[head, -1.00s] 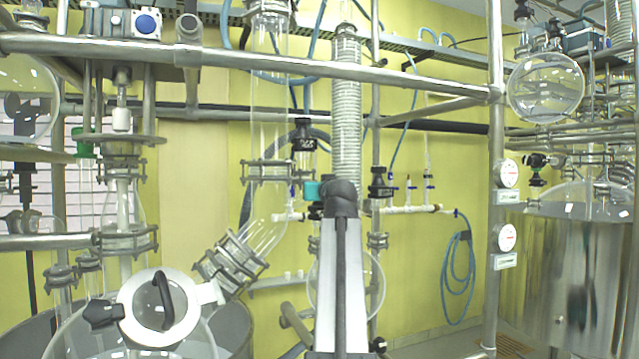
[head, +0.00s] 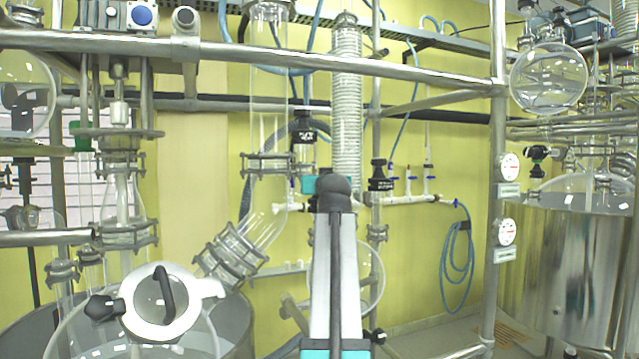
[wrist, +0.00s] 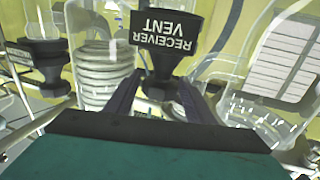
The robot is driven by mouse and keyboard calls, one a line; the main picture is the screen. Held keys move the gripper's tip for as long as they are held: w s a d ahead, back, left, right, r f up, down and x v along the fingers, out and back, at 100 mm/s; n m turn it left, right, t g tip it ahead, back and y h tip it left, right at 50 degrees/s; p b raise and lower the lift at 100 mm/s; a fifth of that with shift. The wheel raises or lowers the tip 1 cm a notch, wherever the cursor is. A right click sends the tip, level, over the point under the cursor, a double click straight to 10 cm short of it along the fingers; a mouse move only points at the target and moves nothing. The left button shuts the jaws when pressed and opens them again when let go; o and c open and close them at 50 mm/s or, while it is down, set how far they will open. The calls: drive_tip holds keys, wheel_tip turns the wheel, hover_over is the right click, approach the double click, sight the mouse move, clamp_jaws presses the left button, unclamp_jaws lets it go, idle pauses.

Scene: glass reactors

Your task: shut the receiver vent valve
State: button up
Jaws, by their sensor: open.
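The receiver vent valve (wrist: 163,72) is black, with a flat plate reading "RECEIVER VENT" upside down in the wrist view. In the head view the valve (head: 304,138) stands left of the coiled condenser, its lower part partly hidden. My gripper (wrist: 158,88) is open, its two dark fingers pointing at the valve, one to each side of its narrower part. I cannot tell whether they touch it. In the head view my arm hides most of the gripper; a teal bit shows just below the valve.
A second black valve (head: 380,175) stands to the right, and also shows at left in the wrist view (wrist: 40,52). The coiled glass condenser (head: 347,110) rises between the two valves. A steel rail (head: 420,78) crosses above. A wide glass tube (head: 268,120) stands close at left.

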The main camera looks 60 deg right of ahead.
drive_tip(key=shift+n+t+y+b, duration=0.5)
drive_tip(key=shift+t+b, duration=0.1)
drive_tip(key=shift+b, duration=0.25)
drive_tip(key=shift+f+n+t+y+b, duration=0.1)
drive_tip(key=shift+n+t+y+b, duration=0.25)
drive_tip(key=shift+b, duration=0.7)
drive_tip(key=n+t+y+b, duration=0.2)
drive_tip(key=n+y+b, duration=0.1)
drive_tip(key=y+b, duration=0.1)
drive_tip(key=shift+s+t+b, duration=0.1)
drive_tip(key=shift+t+b, duration=0.15)
drive_tip(key=shift+b, duration=0.35)
drive_tip(key=shift+y+b, duration=0.25)
drive_tip(key=shift+b, duration=0.05)
drive_tip(key=n+t+y+b, duration=0.1)
drive_tip(key=n+y+b, duration=0.1)
drive_tip(key=y, duration=0.1)
drive_tip(key=shift+n+b, duration=0.25)
drive_tip(key=shift+b, duration=0.05)
drive_tip(key=shift+r+t+y, duration=0.2)
drive_tip(key=shift+t+y, duration=0.1)
drive_tip(key=shift+y, duration=0.3)
drive_tip(key=shift+a+n+y, duration=0.1)
drive_tip(key=shift+n+y, duration=0.2)
drive_tip(key=shift+n, duration=0.2)
drive_tip(key=shift+f, duration=0.1)
